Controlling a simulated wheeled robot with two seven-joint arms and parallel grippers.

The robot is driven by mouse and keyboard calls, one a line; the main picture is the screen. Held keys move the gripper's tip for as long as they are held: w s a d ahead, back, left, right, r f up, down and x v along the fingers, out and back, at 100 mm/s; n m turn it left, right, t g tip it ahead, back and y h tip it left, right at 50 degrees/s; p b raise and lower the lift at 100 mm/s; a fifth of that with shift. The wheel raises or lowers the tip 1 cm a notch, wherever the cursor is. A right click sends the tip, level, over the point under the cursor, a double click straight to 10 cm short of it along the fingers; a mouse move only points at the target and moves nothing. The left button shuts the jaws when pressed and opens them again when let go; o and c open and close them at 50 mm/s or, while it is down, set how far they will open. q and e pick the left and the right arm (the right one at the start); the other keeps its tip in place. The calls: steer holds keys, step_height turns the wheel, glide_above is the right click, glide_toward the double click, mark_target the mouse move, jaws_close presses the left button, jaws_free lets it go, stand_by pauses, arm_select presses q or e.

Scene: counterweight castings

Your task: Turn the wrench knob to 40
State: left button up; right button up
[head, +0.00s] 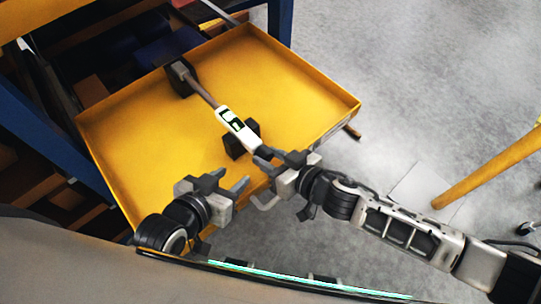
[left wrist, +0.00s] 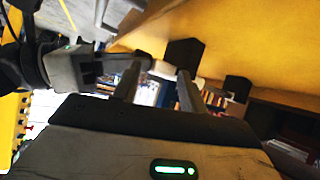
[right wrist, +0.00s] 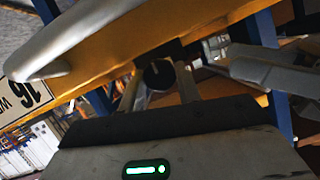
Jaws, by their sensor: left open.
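The wrench (head: 205,91) lies across the yellow drawer, with a pale section and a small display (head: 232,118) near its handle. Its knob (head: 265,152) is at the handle's lower end; in the right wrist view a dark round end (right wrist: 158,75) shows between my right fingers. My right gripper (head: 262,160) is at that end, one finger on each side; whether they press on it is unclear. My left gripper (head: 245,186) is open and empty, below and left of the knob, apart from it. The setting on the scale is too small to read.
The yellow drawer (head: 130,130) is pulled out of a blue-framed cabinet (head: 50,125). Dark supports (head: 180,78) hold the wrench above its floor. A drawer handle (head: 264,203) lies close beneath my grippers. The floor at right is mostly clear, with a yellow leg (head: 490,167).

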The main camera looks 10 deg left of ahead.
steer(key=shift+n, duration=0.3)
steer(key=shift+s+a+n+t+h+p, duration=0.1)
steer(key=shift+n+t+h+p, duration=0.55)
steer(key=shift+n, duration=0.25)
steer(key=shift+n+t+h+b, duration=0.25)
steer(key=shift+n+t+b, duration=0.3)
steer(key=shift+n, duration=0.55)
steer(key=shift+a, duration=0.1)
steer(key=o, duration=1)
steer(key=shift+c, duration=0.2)
steer(key=shift+s, duration=0.1)
